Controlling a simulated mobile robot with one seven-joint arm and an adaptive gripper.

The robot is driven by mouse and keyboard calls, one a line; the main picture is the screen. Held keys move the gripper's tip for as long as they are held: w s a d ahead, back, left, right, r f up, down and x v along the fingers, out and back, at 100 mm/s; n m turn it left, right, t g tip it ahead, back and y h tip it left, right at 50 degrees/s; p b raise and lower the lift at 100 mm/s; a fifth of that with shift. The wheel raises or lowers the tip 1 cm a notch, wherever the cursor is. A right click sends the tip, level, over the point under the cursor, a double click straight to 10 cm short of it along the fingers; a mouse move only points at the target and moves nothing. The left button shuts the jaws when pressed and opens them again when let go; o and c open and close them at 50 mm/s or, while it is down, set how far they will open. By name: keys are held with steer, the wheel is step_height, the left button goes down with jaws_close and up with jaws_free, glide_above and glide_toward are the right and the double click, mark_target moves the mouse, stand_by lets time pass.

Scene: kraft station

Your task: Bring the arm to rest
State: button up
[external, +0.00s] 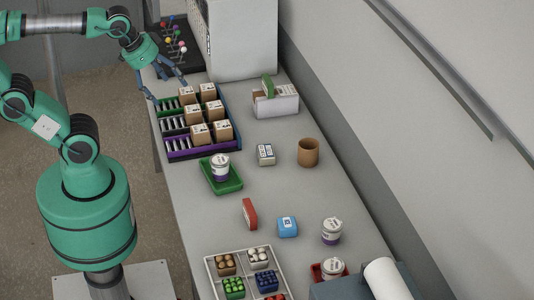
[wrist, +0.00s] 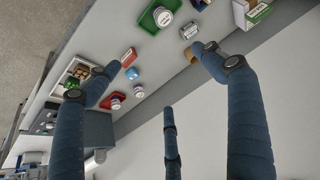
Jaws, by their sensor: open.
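My green arm ends in my gripper (external: 168,86), at the upper left of the external view. It is above the table's left edge, near the rack of cardboard boxes. Its dark blue fingers are spread apart with nothing between them. In the wrist view the spread fingers of my gripper (wrist: 160,85) frame the table, seen at a slant, and the pale wall. No object touches the fingers as far as I can tell.
A rack (external: 205,152) with several small boxes stands just below my gripper. A black board (external: 165,62) with coloured balls and a tall white cabinet (external: 245,40) stand behind. A green tray (external: 228,187) with a jar, a brown cup (external: 308,152) and a divided tray (external: 210,272) are farther along.

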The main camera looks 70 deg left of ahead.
steer(key=shift+s+d, duration=0.1)
steer(key=shift+s, duration=0.25)
steer(key=shift+f+b, duration=0.85)
steer(key=shift+f, duration=0.05)
